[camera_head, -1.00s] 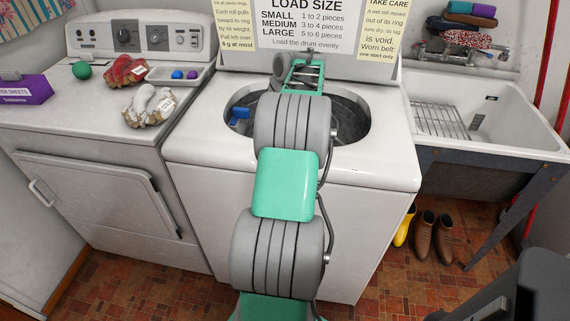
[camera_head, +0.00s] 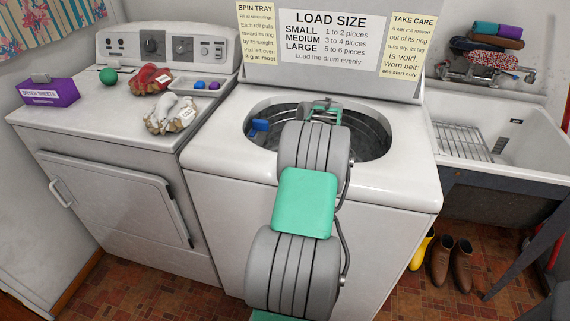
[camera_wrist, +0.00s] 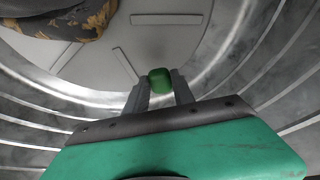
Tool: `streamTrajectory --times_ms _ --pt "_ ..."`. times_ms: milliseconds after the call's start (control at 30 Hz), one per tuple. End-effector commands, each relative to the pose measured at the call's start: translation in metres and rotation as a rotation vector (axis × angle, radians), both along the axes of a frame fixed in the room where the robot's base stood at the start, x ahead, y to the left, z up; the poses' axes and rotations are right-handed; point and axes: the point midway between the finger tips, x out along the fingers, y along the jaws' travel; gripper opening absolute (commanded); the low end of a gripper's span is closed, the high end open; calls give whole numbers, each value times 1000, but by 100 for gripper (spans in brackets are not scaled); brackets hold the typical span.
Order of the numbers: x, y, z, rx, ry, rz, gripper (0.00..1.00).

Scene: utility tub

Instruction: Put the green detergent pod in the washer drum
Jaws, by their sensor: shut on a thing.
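The green detergent pod (camera_wrist: 159,81) is held between the two fingertips of my gripper (camera_wrist: 160,90) in the wrist view. Below and around it the wrist view shows the grey inside of the washer drum (camera_wrist: 205,45), with its ribbed floor and curved wall. The pod appears above the drum floor; the exact gap is hard to judge. In the head view my arm reaches into the drum opening (camera_head: 262,112) of the white top-loading washer, and my fingertips and the pod are hidden there.
A patterned dark and yellow cloth (camera_wrist: 75,20) lies in the drum. A blue part (camera_head: 258,126) shows at the opening's left rim. A sink (camera_head: 510,140) stands right.

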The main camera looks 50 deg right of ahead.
Motion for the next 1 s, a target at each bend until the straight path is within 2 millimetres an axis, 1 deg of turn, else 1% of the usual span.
streamTrajectory --times_ms 133,233,267,500,767,867,933,1000 --pt "0 0 -6 0 0 0 0" --pt "0 0 -5 0 0 0 0" --pt "0 0 -5 0 0 0 32" --pt "0 0 -5 0 0 0 52" --pt "0 0 -2 0 0 0 52" --pt "0 0 11 -2 -1 -1 52" --pt "-4 -2 20 -3 -2 -3 52" --pt "-11 -2 38 -5 -2 -2 52"
